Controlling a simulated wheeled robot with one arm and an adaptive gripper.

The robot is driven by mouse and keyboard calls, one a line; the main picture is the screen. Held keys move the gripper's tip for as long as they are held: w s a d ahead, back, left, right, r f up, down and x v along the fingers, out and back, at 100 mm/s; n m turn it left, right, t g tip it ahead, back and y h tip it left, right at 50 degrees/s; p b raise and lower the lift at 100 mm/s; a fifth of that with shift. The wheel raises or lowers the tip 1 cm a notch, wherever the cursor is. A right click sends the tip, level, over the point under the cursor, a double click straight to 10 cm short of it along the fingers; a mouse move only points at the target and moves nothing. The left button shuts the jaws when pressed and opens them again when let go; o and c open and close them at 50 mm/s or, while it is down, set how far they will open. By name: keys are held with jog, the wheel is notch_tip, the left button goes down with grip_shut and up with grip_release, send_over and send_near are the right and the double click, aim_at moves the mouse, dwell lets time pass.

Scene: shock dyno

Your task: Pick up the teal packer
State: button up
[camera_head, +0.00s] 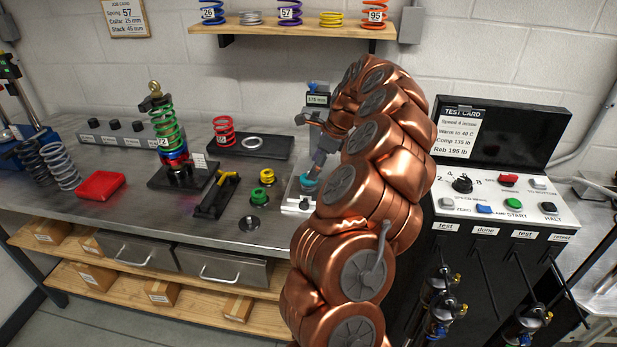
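The teal packer (309,182) is a small teal ring on the white base of a device (291,205) with a small display (317,100), on the steel bench. My gripper (313,174) points down from the end of my copper-coloured arm, with its tip directly at or just above the packer. The fingertips are small and partly hidden by the arm, so I cannot tell whether they touch the packer or how far apart they are.
The black control console (500,215) stands right of my arm. A spring shelf (285,25) hangs above.

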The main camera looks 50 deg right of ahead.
jog(key=shift+p+x, duration=0.35)
jog(key=shift+x, duration=1.15)
jog(key=shift+d, duration=0.1)
jog(key=c, duration=0.9)
